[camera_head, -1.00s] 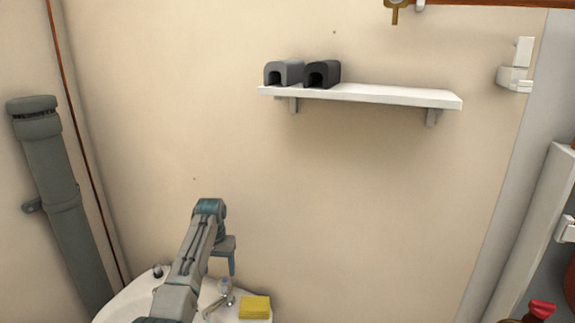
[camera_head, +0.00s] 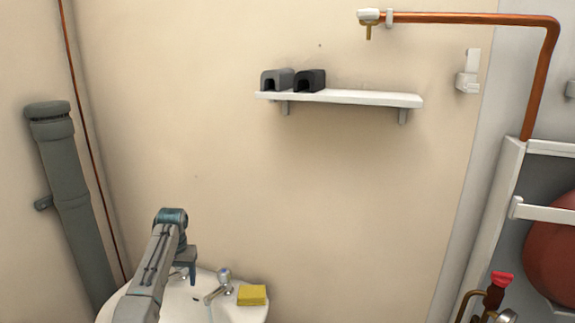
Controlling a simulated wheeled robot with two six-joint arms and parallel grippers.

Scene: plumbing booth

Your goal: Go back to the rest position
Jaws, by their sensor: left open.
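My left arm reaches up from the bottom left over the white sink. My left gripper (camera_head: 190,272) points down at the arm's end, above the sink and left of the faucet. It is open, and nothing shows between its fingers. My right gripper is outside this view.
The white sink (camera_head: 235,312) has a faucet (camera_head: 217,288) and a yellow sponge (camera_head: 252,295) on its rim. A white shelf (camera_head: 360,98) holds a grey block (camera_head: 277,80) and a black block (camera_head: 310,80). A grey pipe (camera_head: 70,190) stands left. A copper pipe (camera_head: 470,18) and a red tank (camera_head: 555,250) are at right.

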